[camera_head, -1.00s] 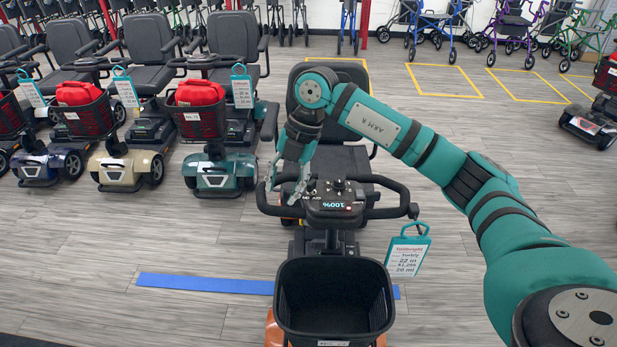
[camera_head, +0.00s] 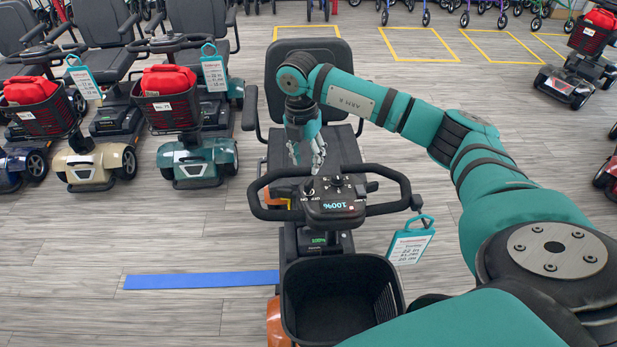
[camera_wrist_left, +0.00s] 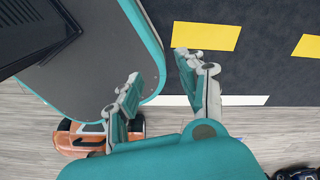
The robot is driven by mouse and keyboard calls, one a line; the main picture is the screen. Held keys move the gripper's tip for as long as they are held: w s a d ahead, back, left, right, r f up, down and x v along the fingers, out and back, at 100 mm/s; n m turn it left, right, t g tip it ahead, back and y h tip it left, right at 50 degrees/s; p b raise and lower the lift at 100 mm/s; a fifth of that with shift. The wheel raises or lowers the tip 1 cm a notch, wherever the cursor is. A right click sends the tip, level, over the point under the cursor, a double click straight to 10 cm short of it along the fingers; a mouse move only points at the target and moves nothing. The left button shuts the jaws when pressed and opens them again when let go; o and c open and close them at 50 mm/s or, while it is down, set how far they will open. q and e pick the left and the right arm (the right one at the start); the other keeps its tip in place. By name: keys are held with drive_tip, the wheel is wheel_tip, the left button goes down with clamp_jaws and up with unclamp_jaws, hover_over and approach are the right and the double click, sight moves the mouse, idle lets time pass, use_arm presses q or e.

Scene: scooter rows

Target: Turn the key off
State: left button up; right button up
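The orange scooter's control console (camera_head: 333,207) faces me between its black handlebars. It has a lit "100%" display, a dark knob (camera_head: 337,181) and small ON/OFF lettering on its left part. I cannot make out the key; the spot beside the lettering is small and partly behind my fingers. My right gripper (camera_head: 307,164) points down just above the console's back left edge, its fingers apart with nothing seen between them. I cannot tell whether it touches. My left gripper (camera_wrist_left: 163,85) shows only in the left wrist view, with its fingers wide apart and empty.
The scooter's black basket (camera_head: 340,305) is in front of the console, and a teal price tag (camera_head: 411,241) hangs from the right handlebar. The black seat (camera_head: 315,85) stands behind my right gripper.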

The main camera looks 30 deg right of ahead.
sight(309, 181)
drive_tip(key=f, duration=0.2)
drive_tip(key=f+p, duration=0.1)
drive_tip(key=f, duration=0.2)
drive_tip(key=shift+s+d+f, duration=0.1)
drive_tip(key=shift+s, duration=0.1)
wheel_tip(309, 181, down, 2)
drive_tip(key=shift+f, duration=0.1)
drive_tip(key=shift+f+p, duration=0.3)
drive_tip(key=shift+f, duration=0.1)
drive_tip(key=c, duration=0.7)
use_arm(q)
drive_tip(key=shift+t, duration=0.4)
drive_tip(key=shift+w+d+r, duration=0.1)
drive_tip(key=shift+w+r, duration=0.25)
drive_tip(key=shift+w, duration=0.35)
drive_tip(key=shift+w+a+r, duration=0.1)
drive_tip(key=shift+w+r, duration=0.25)
drive_tip(key=shift+w, duration=0.35)
drive_tip(key=shift+w+d+r, duration=0.1)
drive_tip(key=shift+w+r, duration=0.25)
drive_tip(key=shift+w, duration=0.35)
use_arm(e)
clamp_jaws()
